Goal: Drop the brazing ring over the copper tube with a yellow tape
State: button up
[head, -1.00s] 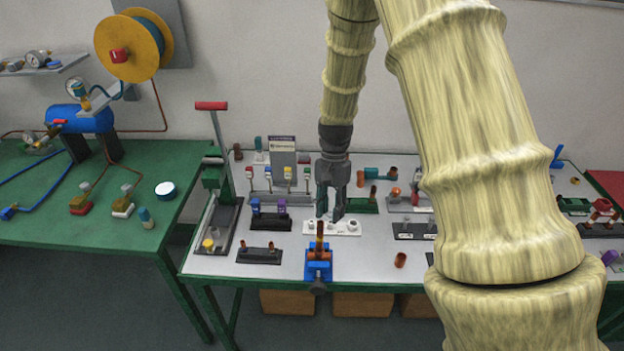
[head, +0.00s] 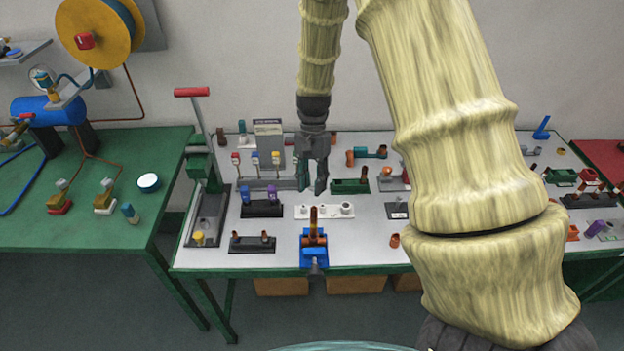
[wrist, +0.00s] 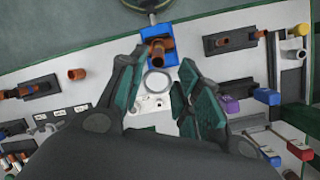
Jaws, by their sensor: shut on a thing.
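My gripper (head: 311,190) hangs over the bench, behind the blue vise (head: 314,250) and just above a white block (head: 338,211). In the wrist view my gripper (wrist: 160,88) has its green-padded fingers on both sides of a thin pale ring (wrist: 146,84), which I take as the brazing ring held at the tips. The ring is too small to make out in the head view. An upright copper tube (head: 313,216) stands in the blue vise, apart from the ring; it also shows in the wrist view (wrist: 158,46). Yellow tape on it is hard to tell.
Low fixture blocks stand around: a dark one with copper stubs (head: 252,244), one with blue and purple caps (head: 262,209), a green one (head: 350,186). A tall red-handled lever tool (head: 200,140) stands at left. A loose copper piece (head: 394,240) lies right of the vise.

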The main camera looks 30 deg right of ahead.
aim_at(312, 209)
jog(key=shift+b+x, duration=0.55)
jog(key=shift+x, duration=1.6)
jog(key=shift+s+f, duration=0.15)
jog(key=shift+p, duration=0.6)
jog(key=shift+b+x, duration=0.35)
jog(key=shift+x, duration=0.7)
jog(key=shift+a, duration=0.1)
jog(key=o, duration=0.8)
